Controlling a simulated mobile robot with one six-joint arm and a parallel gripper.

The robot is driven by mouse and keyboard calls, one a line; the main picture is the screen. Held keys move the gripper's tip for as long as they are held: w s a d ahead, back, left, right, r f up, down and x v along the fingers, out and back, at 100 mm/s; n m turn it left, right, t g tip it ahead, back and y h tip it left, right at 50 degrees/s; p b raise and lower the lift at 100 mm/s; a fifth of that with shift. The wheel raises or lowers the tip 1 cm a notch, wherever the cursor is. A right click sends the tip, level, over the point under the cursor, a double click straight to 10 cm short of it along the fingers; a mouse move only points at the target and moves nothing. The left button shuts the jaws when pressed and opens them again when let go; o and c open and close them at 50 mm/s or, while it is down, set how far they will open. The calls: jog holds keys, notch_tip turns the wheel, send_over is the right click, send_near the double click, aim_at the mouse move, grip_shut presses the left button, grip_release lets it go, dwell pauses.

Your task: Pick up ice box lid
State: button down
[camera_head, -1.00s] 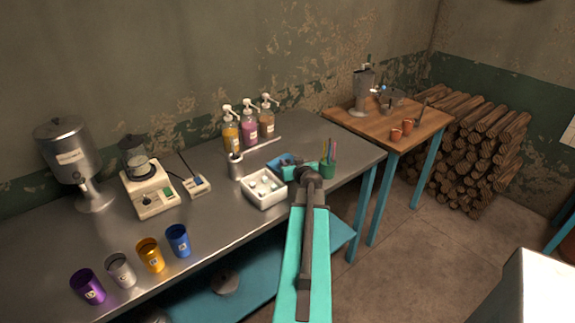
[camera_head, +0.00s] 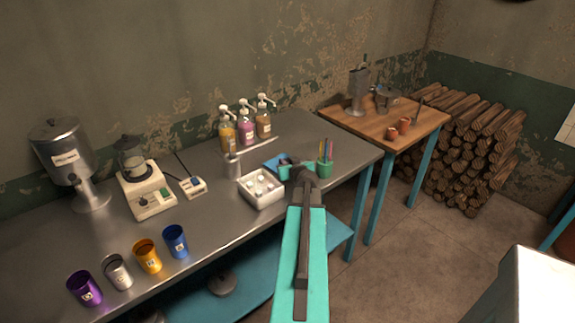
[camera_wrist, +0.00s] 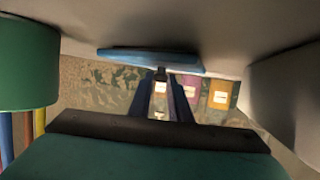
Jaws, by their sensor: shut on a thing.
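My gripper (camera_wrist: 160,78) is shut on the lid's small dark knob. In the head view my gripper (camera_head: 284,172) is partly hidden by my own arm. The ice box is open, with pale pieces inside, and shows at the right of the wrist view (camera_wrist: 285,95).
A green cup (camera_head: 325,168) with coloured sticks stands close right of my gripper. Pump bottles (camera_head: 246,130) stand behind, and a metal cylinder (camera_head: 232,166) stands left of the lid. Coloured cups (camera_head: 147,257) are at the front left. The table's middle is clear.

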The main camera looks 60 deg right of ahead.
jog(key=shift+r, duration=0.15)
notch_tip(320, 180, up, 10)
jog(key=b, duration=0.1)
dwell(0.7)
dwell(0.5)
